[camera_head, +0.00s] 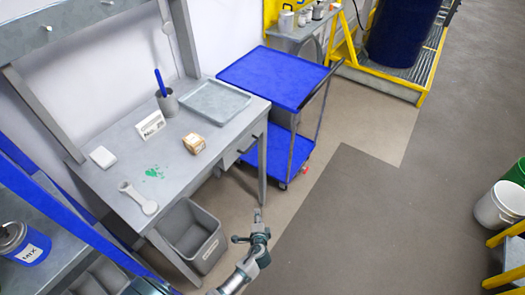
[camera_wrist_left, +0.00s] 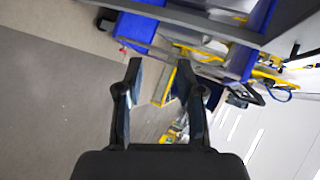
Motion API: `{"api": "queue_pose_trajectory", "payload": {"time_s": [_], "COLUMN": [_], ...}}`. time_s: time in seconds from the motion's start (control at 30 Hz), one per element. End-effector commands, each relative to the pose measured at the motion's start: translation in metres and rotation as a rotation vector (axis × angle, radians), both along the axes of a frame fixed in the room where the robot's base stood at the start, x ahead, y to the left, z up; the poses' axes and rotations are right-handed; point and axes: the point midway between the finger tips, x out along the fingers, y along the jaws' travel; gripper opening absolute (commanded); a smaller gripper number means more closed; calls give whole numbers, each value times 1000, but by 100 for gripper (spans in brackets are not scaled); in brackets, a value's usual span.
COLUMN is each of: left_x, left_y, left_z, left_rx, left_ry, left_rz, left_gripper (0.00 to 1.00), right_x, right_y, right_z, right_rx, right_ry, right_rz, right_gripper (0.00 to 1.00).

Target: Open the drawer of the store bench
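The store bench (camera_head: 112,148) is a grey table along the wall at the left in the head view. Its drawer (camera_head: 245,149) sits under the top near the right end, with a dark handle on its front; it looks closed. My left gripper (camera_head: 248,226) is in front of the bench, below and apart from the drawer. In the left wrist view its two fingers (camera_wrist_left: 159,66) stand apart with nothing between them. My right gripper is not in view.
A grey bin (camera_head: 208,245) stands on the floor under the bench. A blue trolley (camera_head: 275,76) stands close to the bench's right end. A tray (camera_head: 215,99), a small box (camera_head: 194,143) and a scoop (camera_head: 140,199) lie on top.

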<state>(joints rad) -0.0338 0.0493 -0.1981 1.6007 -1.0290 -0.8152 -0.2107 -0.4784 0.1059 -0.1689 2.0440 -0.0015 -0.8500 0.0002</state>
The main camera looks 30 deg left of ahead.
Motion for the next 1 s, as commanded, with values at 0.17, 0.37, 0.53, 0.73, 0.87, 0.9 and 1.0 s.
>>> {"api": "queue_pose_trajectory", "payload": {"time_s": [0.17, 0.37, 0.53, 0.73, 0.87, 0.9, 1.0], "left_x": [49, 57, 74, 110, 134, 141, 157], "left_y": [14, 20, 35, 65, 85, 91, 105], "left_z": [113, 174, 182, 186, 189, 191, 193], "left_rx": [354, 509, 519, 517, 516, 516, 514], "left_ry": [-230, -328, -332, -331, -330, -331, -329], "left_rz": [35, 83, 88, 86, 86, 85, 86], "left_gripper": [37, 37, 37, 37, 37, 37, 37], "right_x": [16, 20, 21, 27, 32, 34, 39], "right_y": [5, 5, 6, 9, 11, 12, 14], "right_z": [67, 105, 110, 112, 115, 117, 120], "right_rx": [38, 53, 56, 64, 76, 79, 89], "right_ry": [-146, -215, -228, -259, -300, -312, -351], "right_rz": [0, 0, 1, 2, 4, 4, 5], "right_gripper": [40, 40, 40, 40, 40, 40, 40]}}
